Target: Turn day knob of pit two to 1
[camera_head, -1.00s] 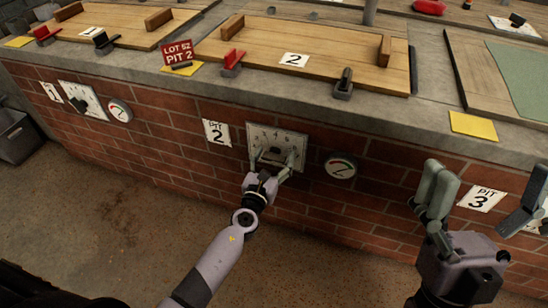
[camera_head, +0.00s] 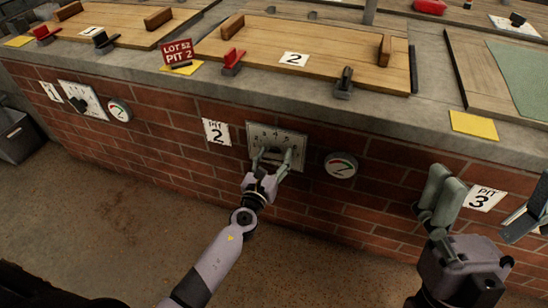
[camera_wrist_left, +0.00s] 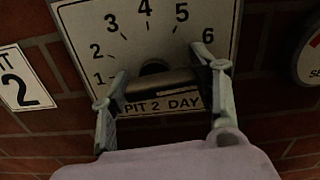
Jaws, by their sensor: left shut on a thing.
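The pit 2 day dial plate (camera_head: 293,138) is on the brick wall below the counter. In the left wrist view the plate (camera_wrist_left: 125,22) reads 1 to 6 in an arc, with "PIT 2 DAY" below. My left gripper (camera_head: 272,153) is shut on the dark day knob (camera_wrist_left: 160,82), with one finger on each side. The knob lies as a bar across the plate, its left end near the 1 side. Its pointer mark is too dark to read. My right gripper (camera_head: 488,185) is open and empty, in front of the wall near the pit 3 sign.
A pit 2 sign (camera_head: 217,132) is left of the plate and a round gauge (camera_head: 341,165) is right of it. The pit 3 sign (camera_head: 481,198) is behind my right gripper. The counter edge (camera_head: 400,138) overhangs above.

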